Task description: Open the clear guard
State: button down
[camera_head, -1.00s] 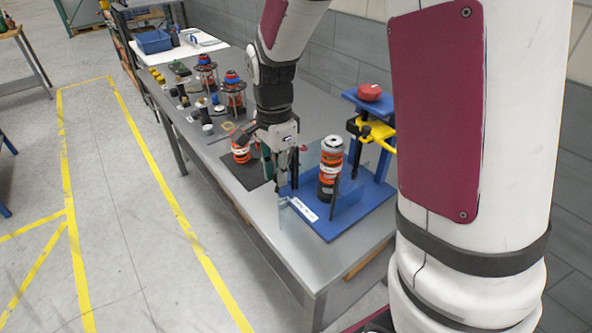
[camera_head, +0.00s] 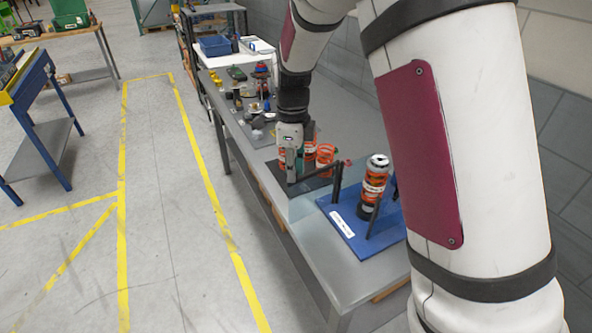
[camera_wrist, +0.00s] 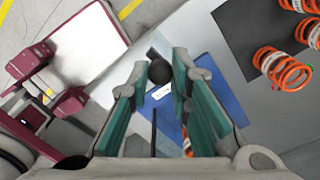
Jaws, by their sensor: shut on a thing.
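My gripper (camera_head: 291,178) is at the table's front edge, to the left of the blue fixture plate (camera_head: 352,236). In the wrist view its teal-padded fingers (camera_wrist: 158,78) are closed around a black ball knob (camera_wrist: 158,71). The clear guard (camera_head: 306,207) is hard to make out; a faint see-through panel seems to stretch from my gripper toward the blue plate, next to dark posts (camera_head: 336,184). A shock absorber with an orange spring (camera_head: 373,187) stands upright on the plate. The plate also shows in the wrist view (camera_wrist: 228,88).
Orange springs (camera_head: 326,158) stand on a black mat (camera_head: 318,178) behind my gripper; they also show in the wrist view (camera_wrist: 283,70). Several small parts and a blue bin (camera_head: 215,46) lie farther along. The floor left of the table is clear.

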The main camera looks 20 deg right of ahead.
jog(key=shift+w+r, duration=0.1)
jog(key=shift+w, duration=0.05)
jog(key=c, duration=1.5)
grip_release()
jog(key=shift+o, duration=0.2)
notch_tip(320, 180, up, 12)
